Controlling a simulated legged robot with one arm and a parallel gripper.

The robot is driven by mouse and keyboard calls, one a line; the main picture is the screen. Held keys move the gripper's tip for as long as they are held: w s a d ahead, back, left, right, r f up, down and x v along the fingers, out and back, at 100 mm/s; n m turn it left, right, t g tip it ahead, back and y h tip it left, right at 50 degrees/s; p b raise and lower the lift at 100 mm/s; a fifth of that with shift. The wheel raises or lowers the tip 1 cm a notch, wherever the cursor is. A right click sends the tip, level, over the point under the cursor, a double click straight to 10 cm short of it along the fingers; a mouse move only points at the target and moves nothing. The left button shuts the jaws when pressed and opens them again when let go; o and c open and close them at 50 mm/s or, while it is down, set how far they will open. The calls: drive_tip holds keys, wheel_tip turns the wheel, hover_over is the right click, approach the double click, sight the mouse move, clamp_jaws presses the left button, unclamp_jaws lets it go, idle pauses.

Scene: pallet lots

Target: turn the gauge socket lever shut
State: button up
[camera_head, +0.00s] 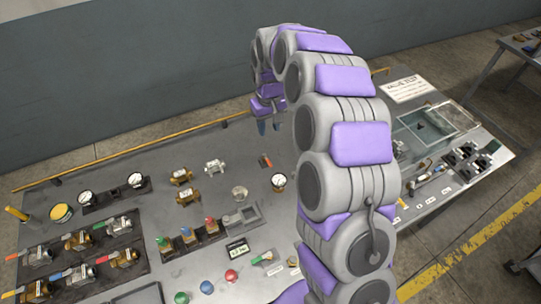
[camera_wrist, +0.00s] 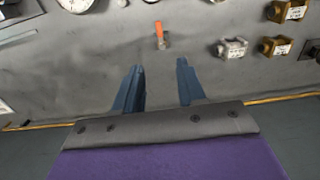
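A small lever with an orange-red handle (camera_wrist: 160,32) stands out from the grey table in the wrist view, just beyond my fingertips. It also shows in the head view as a small red-and-dark piece (camera_head: 265,161) near the middle back of the table. I cannot tell its exact angle, or for sure that it is the gauge socket lever. My gripper (camera_wrist: 160,66) is open and empty, with two blue fingers apart and the lever roughly in line with the gap. In the head view my gripper (camera_head: 269,126) hangs above the table's back part, not touching the lever.
A round white gauge (camera_head: 278,180) stands close to the lever. A silver valve (camera_head: 214,167) and brass valves (camera_head: 181,176) stand to its left. Coloured knobs (camera_head: 209,224) and a valve rack (camera_head: 82,243) fill the front left. A yellow rail (camera_head: 130,155) runs along the back edge.

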drive_tip(key=b, duration=0.1)
approach(269, 163)
drive_tip(key=f, duration=0.3)
drive_tip(key=f+b, duration=0.1)
drive_tip(key=f, duration=0.3)
drive_tip(key=shift+w+d, duration=0.1)
drive_tip(key=shift+d, duration=0.1)
drive_tip(key=shift+a+f, duration=0.1)
drive_tip(key=shift+f, duration=0.25)
drive_tip(key=shift+a, duration=0.3)
drive_tip(key=shift+d, duration=0.25)
drive_tip(key=c, duration=0.4)
clamp_jaws()
